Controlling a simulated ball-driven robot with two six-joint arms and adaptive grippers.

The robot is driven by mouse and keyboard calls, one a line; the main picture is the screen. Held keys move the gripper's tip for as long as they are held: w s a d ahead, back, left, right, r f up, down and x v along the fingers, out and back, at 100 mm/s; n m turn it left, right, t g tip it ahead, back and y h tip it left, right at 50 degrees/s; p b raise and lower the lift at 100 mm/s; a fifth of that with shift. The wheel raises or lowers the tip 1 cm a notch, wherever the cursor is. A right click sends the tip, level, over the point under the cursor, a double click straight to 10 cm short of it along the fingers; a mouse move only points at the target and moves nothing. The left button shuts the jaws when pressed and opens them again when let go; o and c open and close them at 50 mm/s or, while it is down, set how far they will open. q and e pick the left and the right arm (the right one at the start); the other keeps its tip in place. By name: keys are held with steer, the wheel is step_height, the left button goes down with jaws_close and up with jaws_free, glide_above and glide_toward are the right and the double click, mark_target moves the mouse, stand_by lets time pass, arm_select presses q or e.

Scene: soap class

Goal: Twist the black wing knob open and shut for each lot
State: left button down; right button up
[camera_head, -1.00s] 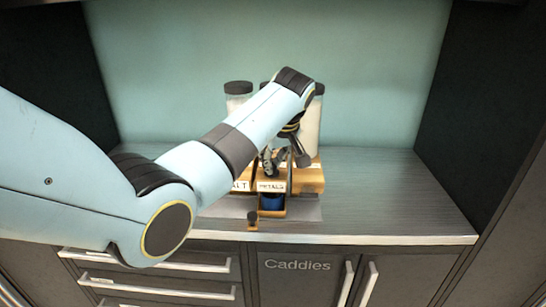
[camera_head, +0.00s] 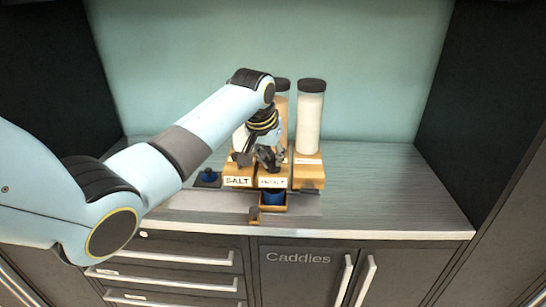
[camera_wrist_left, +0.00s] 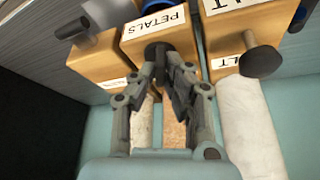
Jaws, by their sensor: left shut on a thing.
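Three wooden dispensers with clear cylinders stand side by side: SALT (camera_head: 238,181), PETALS (camera_head: 272,183) in the middle, and a right one (camera_head: 310,175) with an unreadable label. My left gripper (camera_head: 268,160) is at the front of the PETALS dispenser. In the left wrist view its fingers (camera_wrist_left: 160,62) are shut on that dispenser's black knob (camera_wrist_left: 155,48), which they partly cover. The SALT knob (camera_wrist_left: 262,62) and the third dispenser's knob (camera_wrist_left: 75,28) stand free on either side. A blue cup (camera_head: 273,198) sits in the holder below PETALS. My right gripper is out of view.
A small dark-blue item (camera_head: 208,177) lies on the counter left of SALT. The grey counter (camera_head: 390,195) is clear to the right. Dark side walls close off both ends, and drawers and a "Caddies" cupboard (camera_head: 300,262) are below the front edge.

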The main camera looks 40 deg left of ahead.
arm_select(q)
steer(key=shift+a+m+h, duration=0.1)
steer(key=shift+m+h, duration=0.3)
steer(key=shift+m, duration=0.8)
steer(key=c, duration=1.4)
jaws_free()
steer(key=v, duration=1.2)
